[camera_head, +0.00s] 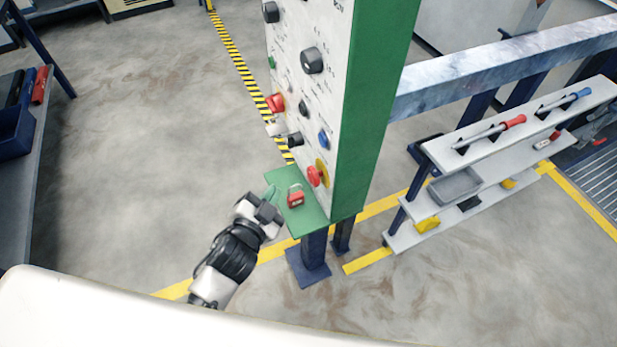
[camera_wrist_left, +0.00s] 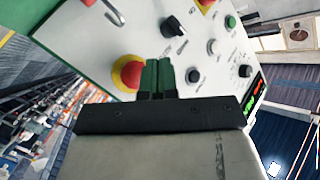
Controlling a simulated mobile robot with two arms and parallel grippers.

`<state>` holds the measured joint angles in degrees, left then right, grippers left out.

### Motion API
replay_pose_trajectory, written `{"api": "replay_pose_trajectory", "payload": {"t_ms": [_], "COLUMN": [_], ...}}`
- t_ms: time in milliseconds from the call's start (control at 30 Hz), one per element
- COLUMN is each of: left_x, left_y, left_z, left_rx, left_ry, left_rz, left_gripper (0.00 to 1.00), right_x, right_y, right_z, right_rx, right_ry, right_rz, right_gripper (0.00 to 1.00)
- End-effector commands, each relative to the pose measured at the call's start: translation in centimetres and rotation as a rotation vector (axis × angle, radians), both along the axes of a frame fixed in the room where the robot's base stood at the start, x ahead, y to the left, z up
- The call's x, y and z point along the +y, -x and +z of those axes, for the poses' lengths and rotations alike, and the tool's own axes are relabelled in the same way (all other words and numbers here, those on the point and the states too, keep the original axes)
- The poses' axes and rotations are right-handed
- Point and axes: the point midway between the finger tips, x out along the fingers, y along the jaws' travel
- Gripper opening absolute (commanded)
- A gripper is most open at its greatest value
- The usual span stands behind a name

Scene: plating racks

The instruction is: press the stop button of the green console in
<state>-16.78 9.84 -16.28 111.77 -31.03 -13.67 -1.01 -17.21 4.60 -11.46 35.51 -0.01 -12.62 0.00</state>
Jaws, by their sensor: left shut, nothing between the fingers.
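The green console (camera_head: 372,110) stands upright with a white control panel (camera_head: 318,105) facing left. Its red stop button (camera_head: 315,176) on a yellow collar sits low on the panel. The stop button (camera_wrist_left: 126,76) also shows in the left wrist view, left of my fingers. My left gripper (camera_head: 271,193) is shut and empty, in front of the panel and left of the stop button. In the left wrist view its green fingertips (camera_wrist_left: 158,76) are side by side, pointing at the panel. Whether they touch it I cannot tell. My right gripper is not in view.
A red padlock (camera_head: 296,198) rests on the console's green ledge (camera_head: 309,217), close to my left gripper. The panel carries another red knob (camera_head: 275,103), a blue button (camera_head: 323,139) and several black knobs. A tool rack (camera_head: 470,150) stands at right. Floor at left is clear.

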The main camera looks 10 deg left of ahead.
Motion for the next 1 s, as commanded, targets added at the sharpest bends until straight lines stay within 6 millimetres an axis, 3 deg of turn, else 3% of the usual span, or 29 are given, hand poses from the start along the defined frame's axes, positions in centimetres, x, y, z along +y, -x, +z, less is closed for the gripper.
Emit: {"api": "replay_pose_trajectory", "payload": {"t_ms": [200, 400, 1000], "left_x": [-2.5, -3.8, -4.1], "left_y": [-1.7, -2.6, -2.8], "left_z": [-0.1, 0.0, 0.0], "left_rx": [-0.001, 0.000, 0.000], "left_ry": [0.000, 0.000, -0.001], "left_rz": [0.001, 0.000, 0.000], "left_gripper": [0.00, 0.00, 0.00], "right_x": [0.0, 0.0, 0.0], "right_y": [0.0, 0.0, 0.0], "right_z": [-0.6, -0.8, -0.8], "right_rx": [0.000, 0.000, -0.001], "right_ry": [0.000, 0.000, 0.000], "right_rz": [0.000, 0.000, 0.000], "right_gripper": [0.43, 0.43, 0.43]}}
